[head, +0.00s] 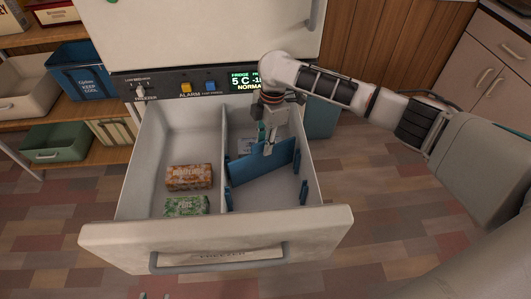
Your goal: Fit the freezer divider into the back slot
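The freezer divider (246,168) is a flat blue panel in the right compartment of the open freezer drawer (135,233). It stands across the compartment at a slant, its right end farther back and higher than its left. My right gripper (268,150) reaches down from above and is shut on the divider's upper edge. Blue slot brackets show on the compartment walls in front of the divider, one at left (228,200) and one at right (304,192). The back slot is mostly hidden behind the gripper and divider. Two small tips at the bottom edge may be my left gripper.
The left compartment holds an orange-brown box (189,177) and a green peas box (186,206). A wall (223,150) splits the drawer. The fridge control panel (190,84) is just behind. Shelves with bins stand at left.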

